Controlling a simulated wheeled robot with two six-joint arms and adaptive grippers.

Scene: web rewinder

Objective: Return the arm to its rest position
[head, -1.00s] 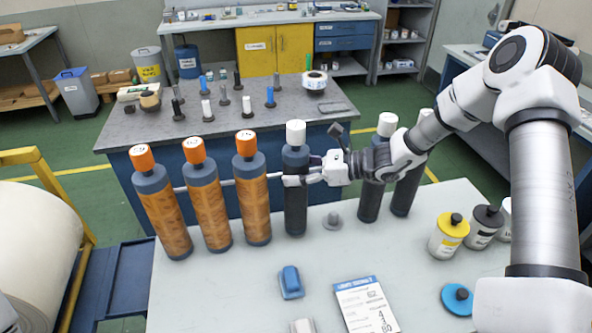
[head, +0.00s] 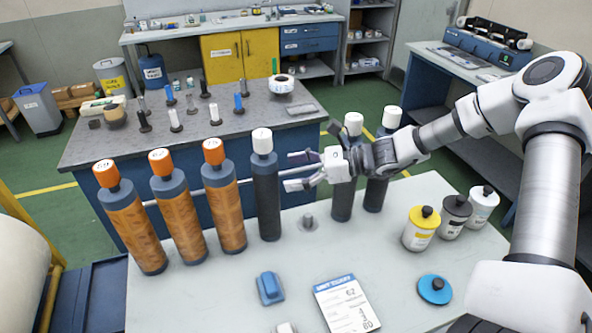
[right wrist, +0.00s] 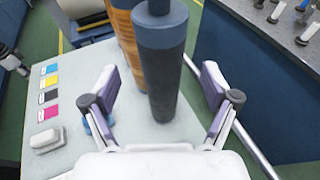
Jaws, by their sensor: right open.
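My right gripper (head: 289,172) is open and empty, at the height of the rolls' upper part. It points left at a dark roll with a white cap (head: 267,205), which stands upright on the pale table. In the head view its fingertips are just right of that roll. In the right wrist view the dark roll (right wrist: 165,85) shows beyond and between the spread fingers, with a gap on each side. My right arm reaches in from the right, bent at the elbow. My left gripper is not in view.
Orange-capped brown rolls (head: 185,212) stand to the left, and two dark rolls (head: 344,200) stand close behind my gripper. A small grey peg (head: 308,222), a blue block (head: 270,288), a card (head: 346,304) and ink bottles (head: 421,230) are on the pale table (head: 215,300).

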